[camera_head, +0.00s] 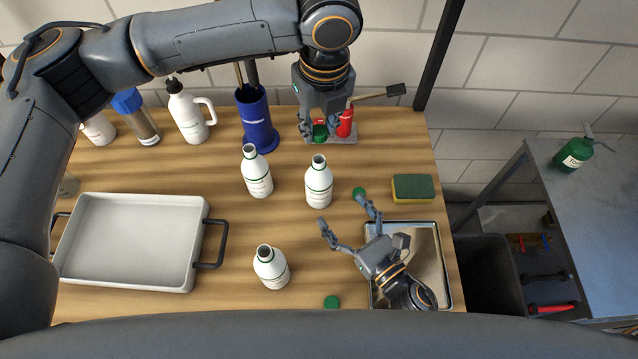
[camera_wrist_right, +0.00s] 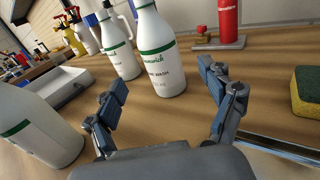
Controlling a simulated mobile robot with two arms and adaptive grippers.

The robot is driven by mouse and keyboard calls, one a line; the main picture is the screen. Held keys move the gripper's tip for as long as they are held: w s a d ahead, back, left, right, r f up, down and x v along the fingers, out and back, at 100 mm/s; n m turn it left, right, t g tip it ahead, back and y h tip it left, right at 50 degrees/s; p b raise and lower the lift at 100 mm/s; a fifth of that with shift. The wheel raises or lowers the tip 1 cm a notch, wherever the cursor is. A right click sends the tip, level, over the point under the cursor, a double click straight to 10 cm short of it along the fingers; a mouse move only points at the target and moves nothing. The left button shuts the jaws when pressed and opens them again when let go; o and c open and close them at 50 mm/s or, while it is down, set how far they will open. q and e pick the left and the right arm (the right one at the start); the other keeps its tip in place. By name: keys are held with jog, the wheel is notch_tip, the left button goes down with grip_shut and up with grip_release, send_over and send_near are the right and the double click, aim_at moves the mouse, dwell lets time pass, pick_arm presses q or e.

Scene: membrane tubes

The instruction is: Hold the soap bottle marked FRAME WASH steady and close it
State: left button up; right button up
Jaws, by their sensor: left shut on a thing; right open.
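Three white bottles with green bands and dark open mouths stand upright on the wooden table. The middle one (camera_head: 319,185) faces my right gripper; in the right wrist view its label (camera_wrist_right: 160,60) partly reads "WASH". A second bottle (camera_head: 257,174) stands behind it to the left, a third (camera_head: 271,268) nearer the front. Their labels are unclear. Green caps lie on the table, one (camera_head: 358,192) right of the middle bottle, another (camera_head: 331,302) near the front edge. My left gripper (camera_head: 321,124) is shut on a green cap (camera_head: 320,133) at the back. My right gripper (camera_head: 344,212) is open, just short of the middle bottle.
A grey tray (camera_head: 200,245) fills the left. A metal tray (camera_head: 440,270) lies under my right wrist, a sponge (camera_head: 413,188) behind it. A red cylinder (camera_head: 346,122) on a small stand, a blue holder (camera_head: 257,120) and a jug (camera_head: 187,112) stand at the back.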

jog(key=x, duration=0.9)
jog(key=shift+w, duration=0.1)
grip_shut()
pick_arm(q)
send_over(318, 157)
jog(key=shift+s+d+f, duration=0.1)
jog(key=shift+s+f, duration=0.05)
jog(key=shift+f, duration=1.1)
jog(key=shift+s+d+f, duration=0.1)
jog(key=shift+s+f, duration=0.05)
jog(key=shift+f, duration=1.1)
